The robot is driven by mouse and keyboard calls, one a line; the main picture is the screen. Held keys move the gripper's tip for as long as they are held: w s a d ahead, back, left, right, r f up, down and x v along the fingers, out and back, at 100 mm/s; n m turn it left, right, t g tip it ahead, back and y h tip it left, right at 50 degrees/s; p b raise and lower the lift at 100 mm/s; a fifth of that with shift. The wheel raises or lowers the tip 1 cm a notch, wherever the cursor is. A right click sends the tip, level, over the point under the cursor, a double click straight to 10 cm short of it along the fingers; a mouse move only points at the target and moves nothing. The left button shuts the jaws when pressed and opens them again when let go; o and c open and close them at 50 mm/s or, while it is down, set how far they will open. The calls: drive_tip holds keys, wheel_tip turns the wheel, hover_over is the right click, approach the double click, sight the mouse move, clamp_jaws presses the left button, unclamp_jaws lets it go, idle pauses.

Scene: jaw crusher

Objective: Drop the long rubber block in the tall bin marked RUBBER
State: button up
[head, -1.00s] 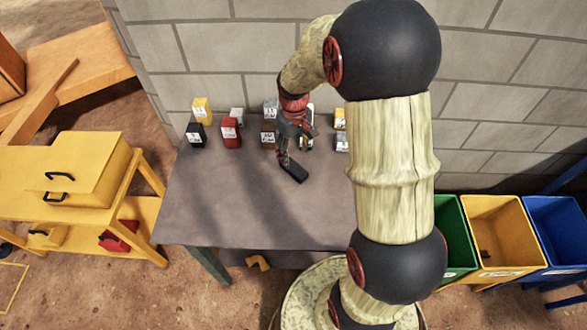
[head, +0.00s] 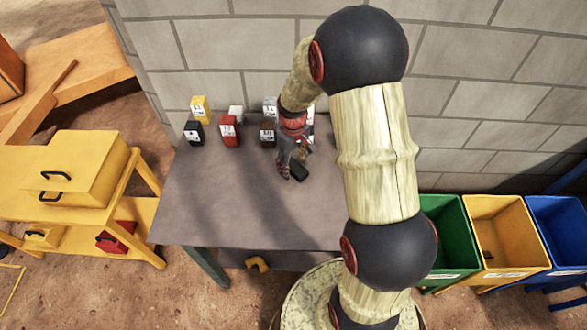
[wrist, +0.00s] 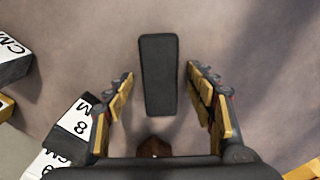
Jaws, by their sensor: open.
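A long black block (head: 299,172), which looks like the rubber block, lies flat on the grey table (head: 220,210). In the wrist view the block (wrist: 159,75) lies lengthwise between the two spread fingers of my gripper (wrist: 160,74), with a gap on each side. My gripper (head: 291,165) is open and low over the block in the head view, hiding part of it. Green (head: 450,235), yellow (head: 503,237) and blue (head: 560,232) bins stand right of the table. Their labels are too small to read, so I cannot tell which is marked RUBBER.
Several small labelled boxes stand along the table's back, including a yellow one (head: 200,108), a black one (head: 194,133) and a red one (head: 228,131). The block wall rises behind. A yellow bench (head: 85,165) stands at left. The table's front left is clear.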

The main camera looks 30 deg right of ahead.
drive_tip(key=shift+c, duration=0.7)
clamp_jaws()
drive_tip(key=shift+r, duration=0.1)
